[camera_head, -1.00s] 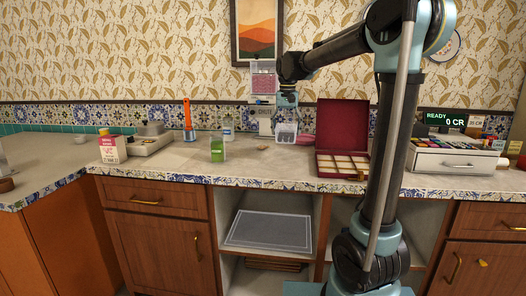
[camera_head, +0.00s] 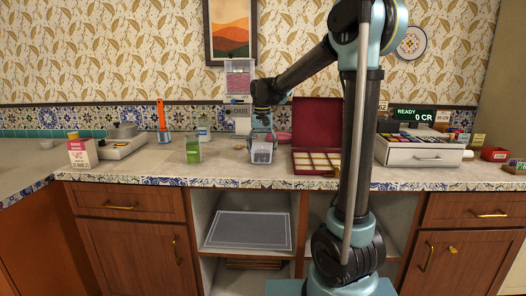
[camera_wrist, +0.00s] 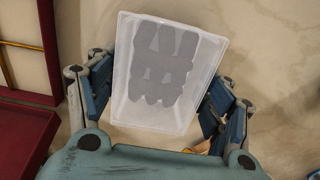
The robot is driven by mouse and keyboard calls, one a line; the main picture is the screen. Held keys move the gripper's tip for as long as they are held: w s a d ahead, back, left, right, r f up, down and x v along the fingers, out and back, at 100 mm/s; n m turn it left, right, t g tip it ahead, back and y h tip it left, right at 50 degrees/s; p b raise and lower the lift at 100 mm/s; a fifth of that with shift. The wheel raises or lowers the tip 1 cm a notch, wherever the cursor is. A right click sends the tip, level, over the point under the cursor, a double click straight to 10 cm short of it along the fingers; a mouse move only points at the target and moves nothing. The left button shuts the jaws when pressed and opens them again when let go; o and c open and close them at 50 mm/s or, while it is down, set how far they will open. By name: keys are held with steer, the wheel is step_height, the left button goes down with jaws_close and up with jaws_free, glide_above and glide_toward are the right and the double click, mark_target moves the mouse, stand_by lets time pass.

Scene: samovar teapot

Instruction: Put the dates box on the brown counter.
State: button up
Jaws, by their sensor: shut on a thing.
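The dates box (camera_head: 262,154), a clear whitish plastic box with grey oblong shapes inside, is in my gripper (camera_head: 262,138), which is shut on it from above. In the wrist view the box (camera_wrist: 168,75) sits between the blue finger links, slightly tilted in the picture. The counter (camera_head: 215,172) has a pale stone-like top, a tiled front edge and brown cabinets below. The box is over its front part, low and close to the top. I cannot tell whether it touches.
An open dark red case (camera_head: 318,125) stands close right of the box. A green box (camera_head: 193,152) and a red-white carton (camera_head: 83,154) stand to the left. A cash register (camera_head: 420,150) is right. The counter between green box and dates box is mostly clear.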

mark_target(262, 147)
steer(key=o, duration=1.2)
steer(key=shift+f, duration=0.1)
steer(key=shift+o, duration=0.2)
step_height(262, 147, up, 12)
steer(key=shift+t, duration=0.6)
steer(key=s+d+f, duration=0.3)
steer(key=s+d, duration=0.2)
steer(key=s+d+f, duration=0.3)
steer(key=s+d, duration=0.2)
steer(key=s, duration=0.1)
steer(key=s+d+f, duration=0.3)
steer(key=s+d, duration=0.2)
steer(key=s, duration=0.1)
steer(key=s+d+f, duration=0.3)
steer(key=s+f, duration=0.4)
steer(key=f, duration=0.1)
steer(key=s+d+f+t, duration=0.1)
steer(key=s+d+f, duration=0.2)
steer(key=s+f, duration=0.5)
steer(key=shift+d+f+n, duration=0.3)
steer(key=shift+d+f, duration=0.05)
steer(key=shift+d, duration=0.05)
